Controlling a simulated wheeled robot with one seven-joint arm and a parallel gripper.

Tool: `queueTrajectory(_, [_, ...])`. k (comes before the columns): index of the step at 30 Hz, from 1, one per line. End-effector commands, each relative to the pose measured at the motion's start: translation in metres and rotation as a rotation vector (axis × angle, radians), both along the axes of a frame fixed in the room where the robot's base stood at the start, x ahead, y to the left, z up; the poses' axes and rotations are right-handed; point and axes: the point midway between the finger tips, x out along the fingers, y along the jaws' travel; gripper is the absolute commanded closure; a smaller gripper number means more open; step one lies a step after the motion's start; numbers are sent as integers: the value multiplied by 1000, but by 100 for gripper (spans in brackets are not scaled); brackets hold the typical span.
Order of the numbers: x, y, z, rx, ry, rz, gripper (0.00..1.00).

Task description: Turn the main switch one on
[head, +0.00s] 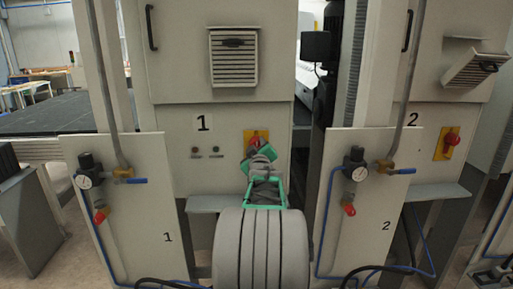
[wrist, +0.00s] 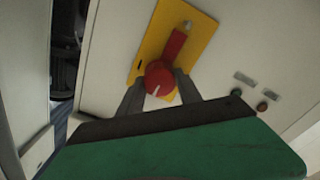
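The main switch one is a red rotary knob (wrist: 158,79) on a yellow plate (wrist: 205,32), on the grey cabinet marked 1. A red bar runs from the knob up and right across the plate in the wrist view. In the head view the yellow plate (head: 250,134) is largely hidden by my wrist. My gripper (wrist: 161,80) is at the switch, its two dark fingers on either side of the round knob end. The fingers are apart with the knob between them. I cannot tell whether they press on it.
Two small buttons (head: 205,153) sit left of the switch. A matching switch (head: 452,138) is on cabinet 2. Front panels with gauges, blue valve levers (head: 137,180) and hoses stand on both sides of my arm. A shelf (head: 205,203) juts out below.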

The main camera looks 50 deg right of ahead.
Motion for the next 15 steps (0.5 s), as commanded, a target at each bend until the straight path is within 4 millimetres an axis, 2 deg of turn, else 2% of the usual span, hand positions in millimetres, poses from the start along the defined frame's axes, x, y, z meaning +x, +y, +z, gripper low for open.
queueTrajectory(1, [0, 0, 0, 0, 0, 0, 64])
queueTrajectory(15, [0, 0, 0, 0, 0, 0, 100])
